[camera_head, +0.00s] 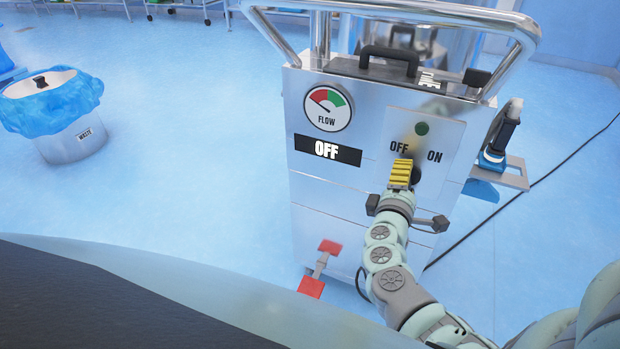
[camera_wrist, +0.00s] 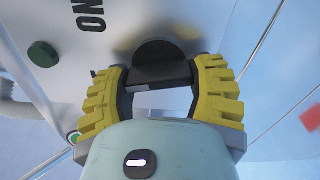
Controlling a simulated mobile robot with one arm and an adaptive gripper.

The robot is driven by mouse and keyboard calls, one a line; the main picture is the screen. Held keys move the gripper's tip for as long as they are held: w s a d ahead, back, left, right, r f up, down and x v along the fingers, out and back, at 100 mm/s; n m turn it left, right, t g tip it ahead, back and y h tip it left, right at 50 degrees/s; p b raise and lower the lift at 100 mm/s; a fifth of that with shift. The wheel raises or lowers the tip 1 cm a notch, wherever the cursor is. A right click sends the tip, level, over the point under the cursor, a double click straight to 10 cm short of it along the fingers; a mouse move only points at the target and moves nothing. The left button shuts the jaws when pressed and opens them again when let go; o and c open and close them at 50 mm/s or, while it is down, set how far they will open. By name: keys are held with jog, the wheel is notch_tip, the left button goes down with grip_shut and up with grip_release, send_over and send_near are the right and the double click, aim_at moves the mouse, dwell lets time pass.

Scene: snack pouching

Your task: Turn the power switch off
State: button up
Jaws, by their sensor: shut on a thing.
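The power switch is a round black knob (camera_head: 417,175) on the silver front panel of the machine, below the OFF and ON labels. Its black bar handle also shows in the wrist view (camera_wrist: 158,74). My gripper (camera_head: 402,172) has its yellow ridged fingers at the switch. In the wrist view, my gripper (camera_wrist: 162,76) is shut on the bar, one finger at each end. The display (camera_head: 327,150) reads OFF. The flow gauge (camera_head: 328,108) has its needle toward the red side. In the head view my fingers hide part of the knob.
A dark green round lamp (camera_head: 422,128) sits above the switch labels. A metal rail (camera_head: 400,10) curves over the machine top. A red pedal (camera_head: 311,288) is low at the front. A waste bin (camera_head: 70,140) stands far left, with clear floor between.

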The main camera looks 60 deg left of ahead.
jog(key=n, duration=0.6)
jog(key=shift+f+p, duration=0.1)
jog(key=shift+p, duration=0.3)
dwell(0.3)
jog(key=o, duration=1.2)
jog(key=v, duration=1.2)
jog(key=shift+f, duration=0.1)
